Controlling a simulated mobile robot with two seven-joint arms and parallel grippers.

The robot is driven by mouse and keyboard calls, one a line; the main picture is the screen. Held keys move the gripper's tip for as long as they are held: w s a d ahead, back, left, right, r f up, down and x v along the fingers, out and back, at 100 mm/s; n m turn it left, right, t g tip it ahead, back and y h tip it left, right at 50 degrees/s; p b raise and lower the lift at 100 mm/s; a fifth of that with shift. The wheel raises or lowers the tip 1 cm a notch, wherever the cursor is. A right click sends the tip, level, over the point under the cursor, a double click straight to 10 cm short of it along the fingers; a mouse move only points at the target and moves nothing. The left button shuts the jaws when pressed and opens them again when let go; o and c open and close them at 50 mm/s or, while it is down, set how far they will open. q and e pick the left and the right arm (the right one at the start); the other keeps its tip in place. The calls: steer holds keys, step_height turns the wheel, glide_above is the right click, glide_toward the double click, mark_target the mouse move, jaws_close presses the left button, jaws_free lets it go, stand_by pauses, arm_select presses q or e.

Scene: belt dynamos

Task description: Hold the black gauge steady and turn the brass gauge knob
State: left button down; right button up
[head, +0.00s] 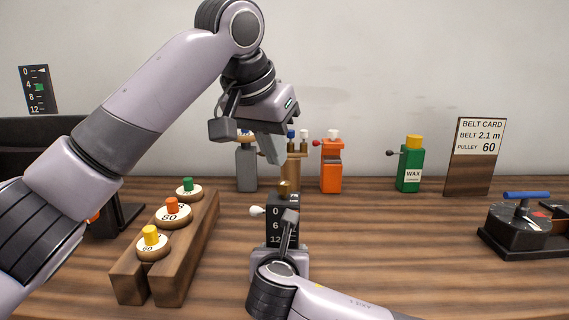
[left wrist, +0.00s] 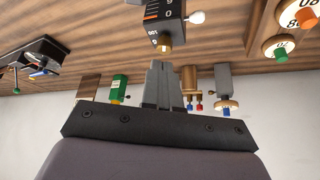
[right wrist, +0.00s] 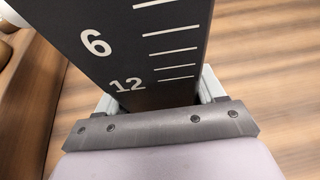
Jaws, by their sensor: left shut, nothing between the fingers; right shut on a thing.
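The black gauge (head: 284,213) stands upright on the table, with white numbers 0, 6, 12 on its front and a white knob (head: 257,211) on its left side. Its brass knob (head: 285,188) is on top; it also shows in the left wrist view (left wrist: 164,46). My left gripper (head: 273,155) is shut and empty, pointing down just above the brass knob, with a small gap between. My right gripper (right wrist: 157,98) is shut on the lower part of the black gauge (right wrist: 130,40). In the head view, my right wrist hides the gauge's base.
A wooden rack (head: 190,258) with pulleys under yellow, orange and green knobs stands at left. A belt card (head: 474,157) and a black device with blue handle (head: 520,228) stand right.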

mark_target(279, 190)
arm_select(q)
steer(key=shift+r, duration=0.2)
arm_select(e)
steer(key=shift+w+d+f, duration=0.1)
steer(key=shift+d+f, duration=0.1)
steer(key=shift+d, duration=0.05)
arm_select(q)
steer(key=shift+w+a+f, duration=0.1)
steer(key=shift+a+f, duration=0.05)
steer(key=shift+f, duration=0.85)
steer(key=shift+w+a+f, duration=0.1)
steer(key=shift+w+f, duration=0.05)
steer(key=shift+f, duration=0.9)
steer(key=shift+w+a+f, duration=0.1)
steer(key=shift+a+f, duration=0.05)
steer(key=shift+f, duration=0.85)
steer(key=shift+w+d, duration=0.35)
steer(key=shift+w, duration=0.1)
arm_select(e)
steer(key=shift+a, duration=0.15)
